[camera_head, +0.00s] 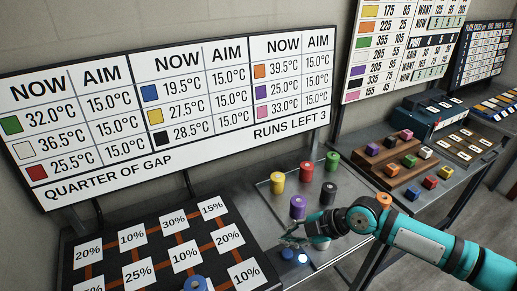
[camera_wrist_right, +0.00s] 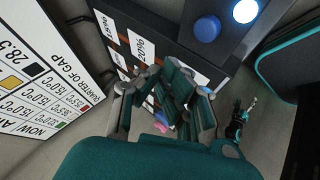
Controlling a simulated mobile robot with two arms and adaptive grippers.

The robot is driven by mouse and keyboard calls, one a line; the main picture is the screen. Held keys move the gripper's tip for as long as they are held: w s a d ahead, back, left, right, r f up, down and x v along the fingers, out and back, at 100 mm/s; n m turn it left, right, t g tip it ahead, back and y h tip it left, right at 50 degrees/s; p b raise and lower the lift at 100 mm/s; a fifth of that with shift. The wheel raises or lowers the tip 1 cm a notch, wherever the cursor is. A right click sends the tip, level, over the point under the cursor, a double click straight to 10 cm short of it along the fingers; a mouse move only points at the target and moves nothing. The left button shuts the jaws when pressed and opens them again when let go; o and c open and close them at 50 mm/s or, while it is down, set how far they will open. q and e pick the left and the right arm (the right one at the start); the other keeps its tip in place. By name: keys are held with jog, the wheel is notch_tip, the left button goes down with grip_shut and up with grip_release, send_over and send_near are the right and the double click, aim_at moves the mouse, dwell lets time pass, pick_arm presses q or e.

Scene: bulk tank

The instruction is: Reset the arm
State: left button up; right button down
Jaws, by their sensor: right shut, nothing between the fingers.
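My right arm (camera_head: 420,245) reaches in from the right in the head view. Its gripper (camera_head: 289,237) is above the front edge of the table, near a blue button (camera_head: 287,254) and a glowing white button (camera_head: 302,258). The gripper is shut and empty; its fingers (camera_wrist_right: 170,98) also show in the right wrist view. That view shows the buttons beyond the fingers, at the top. My left gripper does not show in the head view.
Yellow (camera_head: 278,183), red (camera_head: 307,171), green (camera_head: 333,160) and black (camera_head: 328,193) cylinders stand on a grey tray. A dark percentage board (camera_head: 155,240) lies at left, a blue piece (camera_head: 195,284) at its front. A temperature sign (camera_head: 180,110) stands behind. A wooden rack (camera_head: 400,167) is at right.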

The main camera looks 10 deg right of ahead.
jog(key=shift+m+g, duration=0.4)
jog(key=shift+g, duration=0.1)
jog(key=s+a, duration=0.1)
jog(key=s+a+f, duration=0.1)
jog(key=s+a, duration=0.1)
jog(key=s+a+f, duration=0.1)
jog(key=s+a, duration=0.1)
jog(key=shift+a+f, duration=0.1)
jog(key=shift+f, duration=0.05)
jog(key=s+a+f+m+t+h, duration=0.1)
jog(key=s+a+f+m+h, duration=0.1)
jog(key=s+m, duration=0.65)
jog(key=s+d+f+m+g+h, duration=0.15)
jog(key=s+d+m+h, duration=0.45)
jog(key=s+d+m, duration=0.6)
notch_tip(320, 180, down, 28)
jog(key=s+d+n, duration=0.1)
jog(key=n, duration=0.1)
jog(key=s+d+f+g, duration=0.2)
jog(key=s+d+f, duration=0.1)
jog(key=s+f, duration=1.2)
jog(key=shift+s+f, duration=0.15)
jog(key=shift+s, duration=0.4)
